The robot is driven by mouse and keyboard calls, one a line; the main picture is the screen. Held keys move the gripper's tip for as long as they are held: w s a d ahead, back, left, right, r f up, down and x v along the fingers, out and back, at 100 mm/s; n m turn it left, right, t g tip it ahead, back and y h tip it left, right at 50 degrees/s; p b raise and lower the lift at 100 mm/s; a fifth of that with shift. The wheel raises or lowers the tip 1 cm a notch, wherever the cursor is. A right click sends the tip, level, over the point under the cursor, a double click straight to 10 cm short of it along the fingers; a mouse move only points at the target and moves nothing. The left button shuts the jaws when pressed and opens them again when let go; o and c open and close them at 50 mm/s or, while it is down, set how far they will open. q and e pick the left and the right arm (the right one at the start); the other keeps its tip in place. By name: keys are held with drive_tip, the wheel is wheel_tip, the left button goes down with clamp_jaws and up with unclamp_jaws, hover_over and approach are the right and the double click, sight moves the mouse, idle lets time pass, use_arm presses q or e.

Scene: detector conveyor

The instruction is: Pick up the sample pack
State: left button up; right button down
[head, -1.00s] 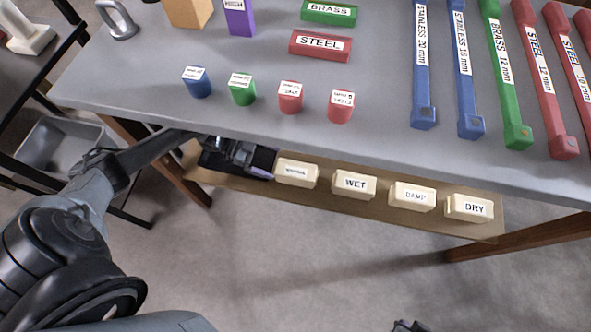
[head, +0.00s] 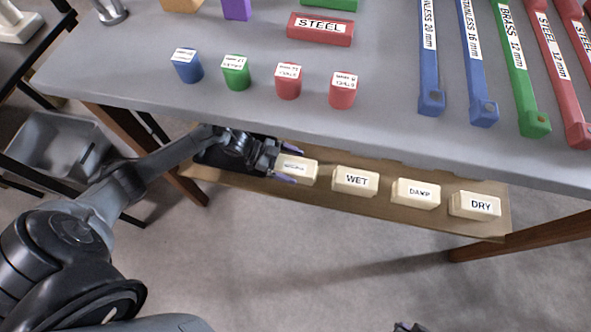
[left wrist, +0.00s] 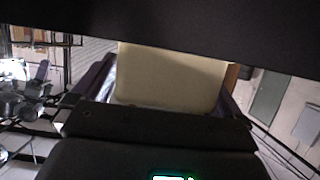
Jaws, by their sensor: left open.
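A cream pack (head: 300,171) with a small label I cannot read lies at the left end of the row on the low wooden shelf (head: 330,199). More cream packs in that row read WET (head: 355,181), DAMP (head: 415,193) and DRY (head: 474,205). My left gripper (head: 287,166) is open at the left end of the unreadable pack, its purple fingertips at the pack's near and far sides. In the left wrist view a cream pack face (left wrist: 170,78) fills the space between the fingers; contact cannot be told. A dark tip at the head view's bottom edge may be my right gripper (head: 408,326).
The grey tabletop (head: 400,133) overhangs the shelf from behind. Small blue, green and red blocks stand near its front edge, with long labelled bars at the right. A grey bin (head: 55,150) is at the left. The floor before the shelf is clear.

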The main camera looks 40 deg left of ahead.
use_arm(q)
drive_tip(key=shift+a, duration=0.1)
drive_tip(key=shift+c, duration=1)
drive_tip(key=c, duration=1)
drive_tip(key=shift+c, duration=0.9)
drive_tip(key=shift+r, duration=0.2)
